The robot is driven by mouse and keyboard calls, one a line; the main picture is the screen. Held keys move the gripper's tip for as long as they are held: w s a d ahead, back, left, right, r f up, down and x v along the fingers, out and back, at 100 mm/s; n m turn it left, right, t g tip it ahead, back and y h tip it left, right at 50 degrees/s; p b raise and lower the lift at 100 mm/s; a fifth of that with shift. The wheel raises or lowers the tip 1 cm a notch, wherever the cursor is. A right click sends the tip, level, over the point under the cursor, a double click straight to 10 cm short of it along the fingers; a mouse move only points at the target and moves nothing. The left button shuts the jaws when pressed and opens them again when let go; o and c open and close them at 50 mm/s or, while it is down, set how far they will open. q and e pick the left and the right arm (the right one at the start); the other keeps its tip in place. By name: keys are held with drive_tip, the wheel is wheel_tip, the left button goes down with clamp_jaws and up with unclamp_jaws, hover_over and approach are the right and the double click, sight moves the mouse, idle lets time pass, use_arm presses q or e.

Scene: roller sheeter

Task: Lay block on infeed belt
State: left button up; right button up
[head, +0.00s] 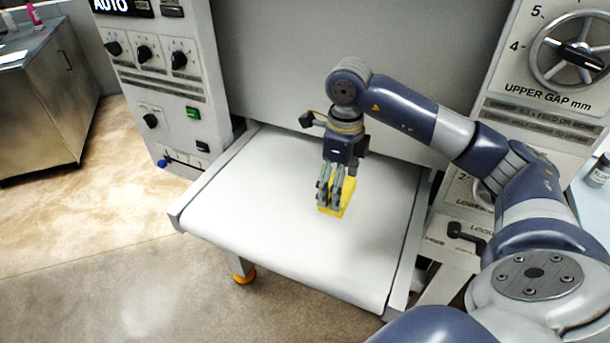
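A yellow block (348,192) is at the middle of the white infeed belt (270,225), with its long side running away from me. It looks to be at belt level, but I cannot tell if it rests fully on the belt. My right gripper (330,200) points down at the block, its fingers overlapping the block's near left part. The fingers hide part of the block, and I cannot tell if they are closed on it. My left gripper is not in view.
A control panel (150,75) with knobs and a green button stands left of the belt. At right are a handwheel (572,52) and a black lock handle (466,232). A metal cabinet (40,110) is at far left. The belt around the block is clear.

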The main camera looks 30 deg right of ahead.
drive_tip(key=w+a+p, duration=0.1)
drive_tip(key=w, duration=0.1)
drive_tip(key=w+a+p, duration=0.1)
drive_tip(key=w, duration=0.2)
drive_tip(key=w+a+p, duration=0.1)
drive_tip(key=w, duration=0.1)
drive_tip(key=shift+w+a+f, duration=0.2)
drive_tip(key=shift+w+f, duration=0.15)
drive_tip(key=shift+w, duration=0.05)
wheel_tip(320, 180, down, 3)
drive_tip(key=shift+r+p, duration=0.15)
drive_tip(key=shift+p, duration=0.9)
drive_tip(key=shift+f, duration=0.45)
drive_tip(key=shift+f, duration=0.15)
drive_tip(key=o, duration=1.3)
